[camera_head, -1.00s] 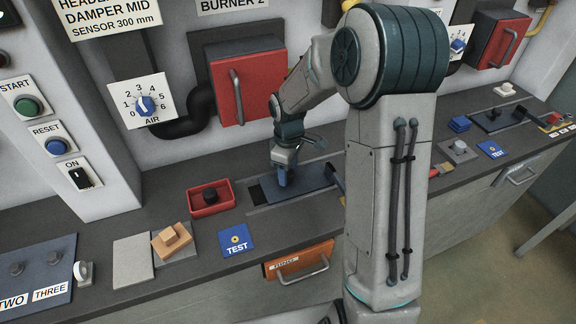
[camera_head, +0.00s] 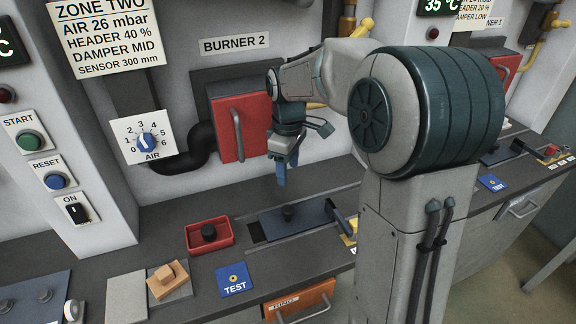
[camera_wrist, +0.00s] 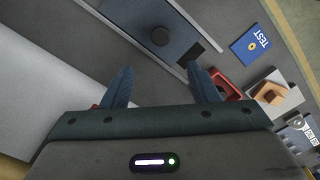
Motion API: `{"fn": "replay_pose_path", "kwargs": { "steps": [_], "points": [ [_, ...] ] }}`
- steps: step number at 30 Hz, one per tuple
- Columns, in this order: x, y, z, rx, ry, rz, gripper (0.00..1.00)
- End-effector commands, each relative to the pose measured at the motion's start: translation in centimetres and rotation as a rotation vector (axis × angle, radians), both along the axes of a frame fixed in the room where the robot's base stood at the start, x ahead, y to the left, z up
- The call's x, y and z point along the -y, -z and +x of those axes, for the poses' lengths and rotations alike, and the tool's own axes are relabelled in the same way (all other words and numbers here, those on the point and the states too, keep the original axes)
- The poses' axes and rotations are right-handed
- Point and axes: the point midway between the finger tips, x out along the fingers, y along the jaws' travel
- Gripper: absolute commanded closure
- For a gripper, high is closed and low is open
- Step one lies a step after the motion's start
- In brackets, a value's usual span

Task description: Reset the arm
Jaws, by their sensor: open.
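My gripper (camera_head: 281,172) is raised above the counter in front of the red burner door (camera_head: 243,127), pointing down. In the wrist view its two blue fingers (camera_wrist: 160,88) are spread apart with nothing between them. My arm covers part of the counter at the right.
A red tray (camera_head: 222,242) with a black knob stands left of the plate. A blue TEST card (camera_head: 233,280) and a wooden block (camera_head: 166,280) on a grey pad lie nearer the front. The AIR dial (camera_head: 147,142) is on the wall. The space around my gripper is free.

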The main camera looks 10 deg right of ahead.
Motion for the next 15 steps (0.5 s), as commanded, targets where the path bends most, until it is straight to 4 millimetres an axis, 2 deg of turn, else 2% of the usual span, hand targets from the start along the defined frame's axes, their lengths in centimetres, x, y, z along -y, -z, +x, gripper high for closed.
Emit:
{"fn": "replay_pose_path", "kwargs": {
  "steps": [11, 15],
  "points": [
    [0.0, 0.0, -0.1, 0.001, 0.002, -0.001, 0.46],
    [0.1, -0.6, -1.4, 0.018, 0.053, -0.011, 0.46]
  ]
}}
